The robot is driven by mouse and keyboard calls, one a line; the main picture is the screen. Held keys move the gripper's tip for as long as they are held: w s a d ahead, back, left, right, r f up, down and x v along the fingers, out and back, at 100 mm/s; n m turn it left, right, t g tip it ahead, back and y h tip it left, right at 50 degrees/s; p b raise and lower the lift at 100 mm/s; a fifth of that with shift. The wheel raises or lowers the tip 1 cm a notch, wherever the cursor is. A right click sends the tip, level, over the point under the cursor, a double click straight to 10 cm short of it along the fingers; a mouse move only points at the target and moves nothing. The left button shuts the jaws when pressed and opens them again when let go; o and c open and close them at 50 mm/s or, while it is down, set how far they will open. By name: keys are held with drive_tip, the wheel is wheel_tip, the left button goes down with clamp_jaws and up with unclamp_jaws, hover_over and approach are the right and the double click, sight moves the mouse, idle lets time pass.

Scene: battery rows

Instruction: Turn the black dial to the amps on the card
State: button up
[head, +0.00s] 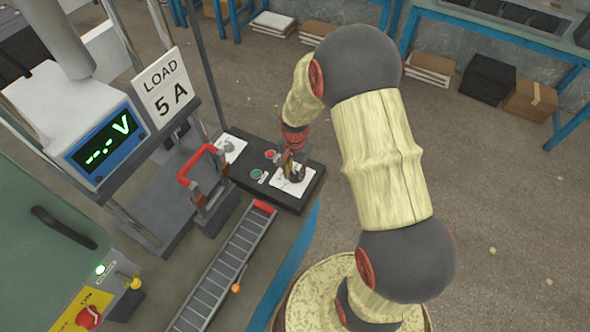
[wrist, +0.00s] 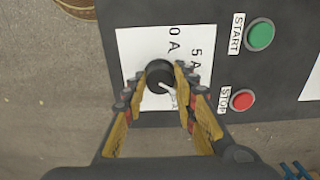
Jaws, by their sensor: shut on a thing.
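The white card (head: 165,86) reads "LOAD 5 A" in the head view. The black dial (wrist: 159,74) sits on a white scale plate (wrist: 141,43) on the dark control box. Its white pointer line aims to the lower right in the wrist view, toward a label partly hidden by a finger. The "0 A" and "5 A" marks show above and right of the dial. My gripper (wrist: 158,84) is shut on the dial, with a finger on each side. In the head view my gripper (head: 292,160) is over the box, largely covering the dial.
A green START button (wrist: 260,35) and red STOP button (wrist: 243,100) are beside the scale plate. A meter (head: 106,145) shows dashes and "V". A red-handled lever (head: 197,165) and a roller track (head: 230,262) are left of the box.

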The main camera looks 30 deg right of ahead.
sight(295, 174)
drive_tip(key=n+p, duration=0.2)
drive_tip(key=n, duration=0.3)
drive_tip(key=shift+r+n, duration=0.1)
drive_tip(key=shift+n, duration=0.2)
drive_tip(key=n+p, duration=0.1)
drive_tip(key=n, duration=0.4)
drive_tip(key=shift+w+p, duration=0.1)
drive_tip(key=shift+p, duration=0.3)
drive_tip(key=shift+n, duration=0.4)
drive_tip(key=o, duration=1.1)
drive_tip(key=shift+o, duration=0.2)
wheel_tip(295, 174, up, 12)
